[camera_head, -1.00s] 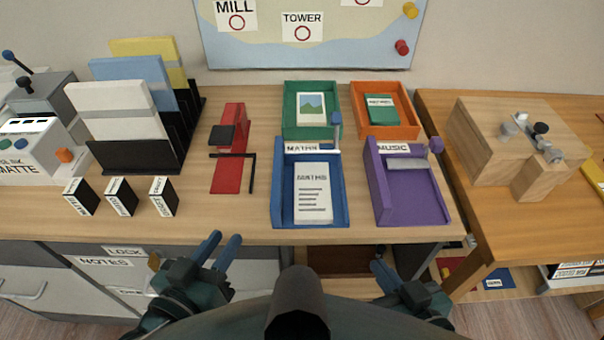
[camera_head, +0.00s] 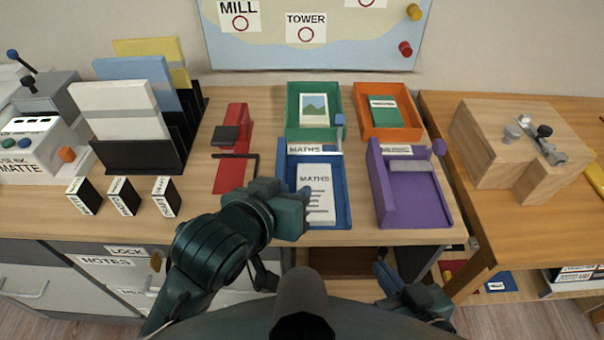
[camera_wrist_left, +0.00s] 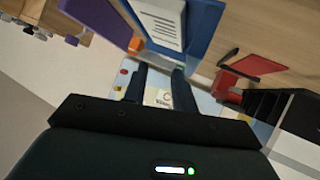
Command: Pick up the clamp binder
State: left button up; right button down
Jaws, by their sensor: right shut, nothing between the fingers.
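No label reads clamp binder, so I cannot tell for sure which thing it is. A blue open-topped case (camera_head: 342,213) labelled MATHS has a lever at its back right corner and a printed sheet (camera_head: 320,205) inside. To its right is a purple case (camera_head: 412,207) with a grey bar and a knob. My left gripper (camera_head: 296,203) is over the front left part of the blue case and hides it; whether they touch is unclear. In the left wrist view its fingers (camera_wrist_left: 160,75) are apart with nothing between them. My right gripper (camera_head: 386,278) is shut and empty, below the desk's front edge.
A red device (camera_head: 233,170) with a black bar lies left of the blue case. Green (camera_head: 293,112) and orange (camera_head: 415,132) trays stand behind. A black rack (camera_head: 137,157) and small labelled blocks stand at the left. A wooden block (camera_head: 480,150) is at the right.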

pick_arm(q)
notch_tip(320, 180, up, 3)
jog(key=s+a+n+g+y, duration=0.2)
jog(key=s+y, duration=0.1)
jog(key=y, duration=0.2)
jog(key=x, duration=0.6)
jog(key=shift+a, duration=0.35)
jog(key=shift+x, duration=3.05)
jog(key=shift+w+d+r, duration=0.15)
jog(key=shift+c, duration=0.2)
grip_shut()
jog(key=shift+r, duration=0.1)
